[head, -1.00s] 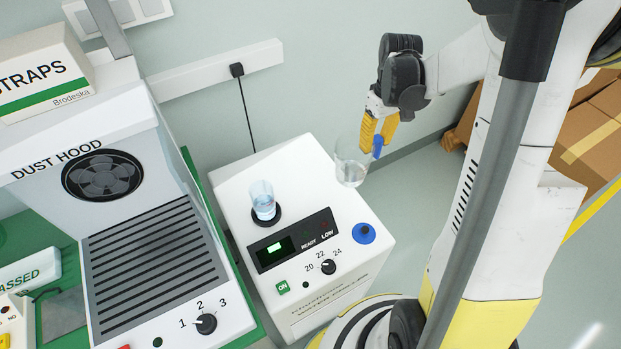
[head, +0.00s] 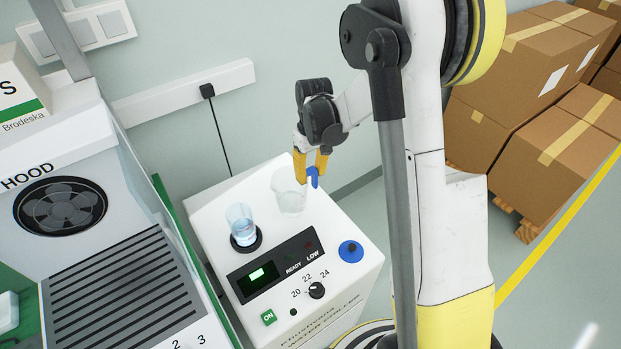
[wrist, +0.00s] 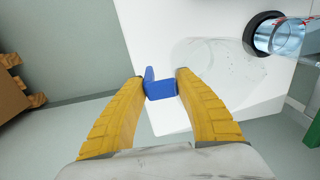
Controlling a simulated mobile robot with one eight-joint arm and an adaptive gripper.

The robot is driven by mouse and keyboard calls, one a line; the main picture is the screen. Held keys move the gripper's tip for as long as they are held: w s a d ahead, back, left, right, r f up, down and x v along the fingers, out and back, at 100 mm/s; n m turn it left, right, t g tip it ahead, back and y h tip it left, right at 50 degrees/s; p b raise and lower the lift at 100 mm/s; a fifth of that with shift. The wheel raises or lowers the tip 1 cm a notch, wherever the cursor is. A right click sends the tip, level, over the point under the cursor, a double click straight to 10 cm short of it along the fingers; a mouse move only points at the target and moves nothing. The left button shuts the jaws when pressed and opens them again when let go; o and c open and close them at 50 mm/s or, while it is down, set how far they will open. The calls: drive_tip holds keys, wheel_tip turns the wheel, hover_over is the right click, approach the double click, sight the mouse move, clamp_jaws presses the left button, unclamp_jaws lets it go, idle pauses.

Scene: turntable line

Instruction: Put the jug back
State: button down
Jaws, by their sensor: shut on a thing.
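My gripper (head: 311,172) is shut on the blue handle (wrist: 160,88) of a clear jug. The jug (head: 289,192) is upright, seems empty, and is over the back right part of the white machine's top (head: 330,225). I cannot tell whether its base touches the top. In the wrist view the jug's clear body (wrist: 212,62) shows only faintly beyond the handle. A glass with clear bluish liquid (head: 240,222) stands on a round black ring left of the jug.
The machine's front has a green display (head: 257,273), a dial (head: 316,290) and a green ON button (head: 268,317). A blue round piece (head: 351,251) sits near its right edge. The dust hood (head: 100,270) stands left. Cardboard boxes (head: 545,140) are stacked at right.

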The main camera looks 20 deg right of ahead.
drive_tip(key=shift+f, duration=0.4)
drive_tip(key=shift+f, duration=0.2)
drive_tip(key=c, duration=1)
unclamp_jaws()
